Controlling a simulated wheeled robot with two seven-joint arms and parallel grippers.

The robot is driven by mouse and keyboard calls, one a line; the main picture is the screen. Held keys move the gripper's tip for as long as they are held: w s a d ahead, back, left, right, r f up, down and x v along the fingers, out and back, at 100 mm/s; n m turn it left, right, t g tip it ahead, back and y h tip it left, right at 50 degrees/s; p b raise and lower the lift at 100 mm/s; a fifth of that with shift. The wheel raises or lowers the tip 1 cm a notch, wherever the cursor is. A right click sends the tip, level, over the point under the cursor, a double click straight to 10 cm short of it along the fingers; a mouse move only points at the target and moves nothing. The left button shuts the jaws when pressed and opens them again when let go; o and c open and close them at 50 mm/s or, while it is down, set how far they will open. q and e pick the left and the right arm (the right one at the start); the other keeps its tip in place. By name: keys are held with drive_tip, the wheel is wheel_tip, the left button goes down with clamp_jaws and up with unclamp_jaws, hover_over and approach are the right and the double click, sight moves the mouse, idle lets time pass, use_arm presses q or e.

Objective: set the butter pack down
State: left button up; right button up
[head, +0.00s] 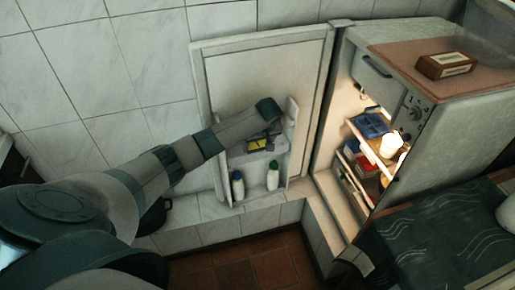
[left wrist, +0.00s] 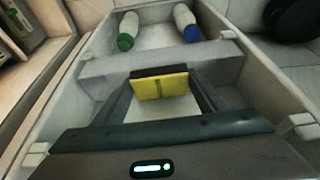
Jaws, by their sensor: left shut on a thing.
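The butter pack is a small yellow block with a dark top face, seen in the left wrist view (left wrist: 160,87) and, small, in the head view (head: 258,146). My left gripper (head: 264,142) is shut on it, with one finger on each side in the left wrist view. It holds the pack at the door shelf (left wrist: 88,68) on the inside of the open fridge door (head: 230,85). I cannot tell whether the pack touches the shelf floor. My right gripper is not in view.
Two white bottles, one with a blue cap (head: 237,187) and one with a green cap (head: 273,177), stand in the lower door shelf. The lit fridge (head: 440,145) stands right of the door, with a blue tray (head: 370,125) inside. A brown box (head: 445,66) lies on its top.

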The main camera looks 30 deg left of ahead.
use_arm(q)
drive_tip(key=shift+f, duration=1.1)
drive_tip(key=shift+f, duration=0.1)
drive_tip(key=o, duration=1.2)
drive_tip(key=v, duration=1.2)
drive_tip(key=shift+w, duration=0.1)
